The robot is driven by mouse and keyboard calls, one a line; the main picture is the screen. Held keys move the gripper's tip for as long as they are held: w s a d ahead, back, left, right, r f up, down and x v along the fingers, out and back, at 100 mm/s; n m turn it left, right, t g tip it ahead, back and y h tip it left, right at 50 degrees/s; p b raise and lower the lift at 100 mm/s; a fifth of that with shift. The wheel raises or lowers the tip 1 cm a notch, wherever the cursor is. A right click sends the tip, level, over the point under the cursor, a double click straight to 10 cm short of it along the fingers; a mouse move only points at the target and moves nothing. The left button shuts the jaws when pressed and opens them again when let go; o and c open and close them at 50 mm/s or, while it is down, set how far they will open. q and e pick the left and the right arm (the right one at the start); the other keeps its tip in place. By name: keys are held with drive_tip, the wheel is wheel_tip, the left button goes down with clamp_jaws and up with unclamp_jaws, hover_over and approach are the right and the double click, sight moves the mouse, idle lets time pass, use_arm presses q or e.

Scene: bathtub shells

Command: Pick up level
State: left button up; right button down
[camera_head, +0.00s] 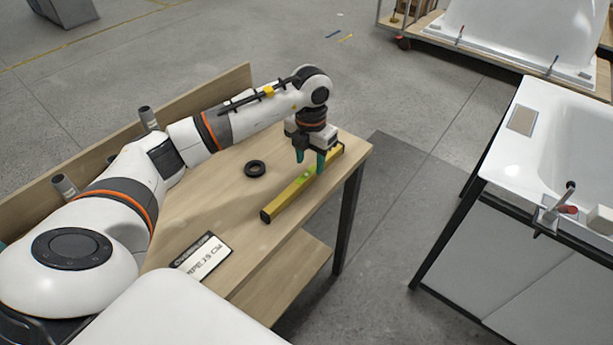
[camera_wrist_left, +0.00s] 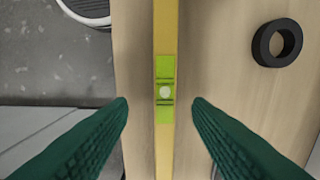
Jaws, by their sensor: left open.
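The level (camera_head: 290,197) is a yellow bar with dark ends, lying flat along the right edge of the wooden workbench. In the left wrist view the level (camera_wrist_left: 166,130) runs up the middle, with its green bubble vial between the fingers. My left gripper (camera_head: 309,165) points down over the level, toward its far half. Its two green fingers (camera_wrist_left: 159,105) are apart, one on each side of the level, with gaps between them and the bar. I cannot tell how far the fingertips are above the bench. My right gripper is not in view.
A black ring (camera_head: 255,168) lies on the workbench (camera_head: 222,192) left of the level. A white sign with dark lettering (camera_head: 203,257) lies near the front. A white bathtub shell (camera_head: 517,140) with clamps stands to the right, across a floor gap. Another tub stands behind.

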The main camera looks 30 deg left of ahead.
sight(306, 174)
use_arm(q)
drive_tip(key=shift+s+a+f+p, duration=0.15)
drive_tip(key=shift+s+f+p, duration=0.05)
drive_tip(key=shift+f, duration=0.35)
drive_tip(key=shift+s+a+f+p, duration=0.1)
drive_tip(key=shift+s+f+p, duration=0.1)
drive_tip(key=shift+f, duration=0.3)
wheel_tip(306, 174, down, 2)
drive_tip(key=shift+f, duration=0.35)
drive_tip(key=shift+c, duration=0.7)
clamp_jaws()
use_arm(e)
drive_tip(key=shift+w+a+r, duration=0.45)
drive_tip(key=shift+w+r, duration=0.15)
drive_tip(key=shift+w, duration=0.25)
